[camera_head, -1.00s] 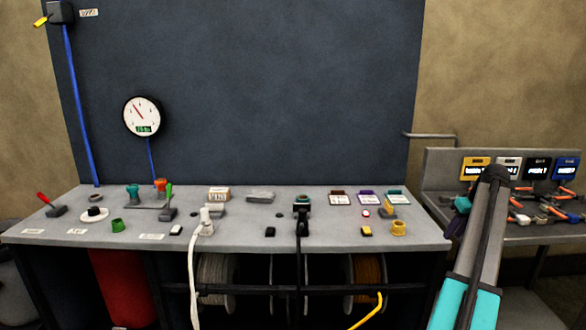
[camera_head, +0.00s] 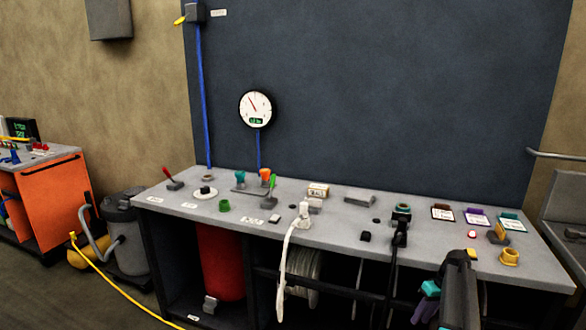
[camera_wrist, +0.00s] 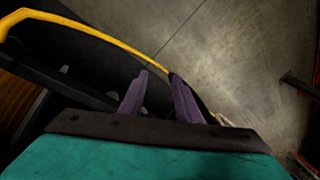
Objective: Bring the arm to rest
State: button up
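My arm (camera_head: 458,290) shows at the lower right of the head view, in front of the bench's front edge. Its grey link with teal parts hides some of the bench underside. My gripper (camera_wrist: 158,74) shows in the wrist view with two purple fingers set apart. The fingertips are hard to make out in the head view. I cannot see the gripper touching anything.
The grey bench (camera_head: 340,222) carries several switches, plugs and cards. A white cable (camera_head: 286,255) and a black one hang over its front. A yellow hose (camera_head: 110,278) lies on the floor at left, near a grey vacuum (camera_head: 126,235) and an orange cart (camera_head: 50,200).

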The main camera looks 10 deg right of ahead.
jog(key=s+a+f+n+g, duration=0.1)
jog(key=s+a+f+g, duration=0.15)
jog(key=a+f, duration=0.65)
jog(key=s+a+f+n+g, duration=0.1)
jog(key=s+a+f, duration=0.35)
jog(key=a, duration=0.85)
jog(key=s+a+f+n+g, duration=0.1)
jog(key=s+a+f, duration=0.1)
jog(key=a+f, duration=0.75)
jog(key=s+a+f+g+h, duration=0.15)
jog(key=s+a+f, duration=0.25)
jog(key=s+a, duration=0.85)
jog(key=s+m+h, duration=0.1)
jog(key=s+m, duration=0.2)
jog(key=s, duration=0.9)
jog(key=shift+s+f+g+h, duration=0.15)
jog(key=shift+f+g+h, duration=0.15)
jog(key=shift+h, duration=0.05)
jog(key=shift+d, duration=0.1)
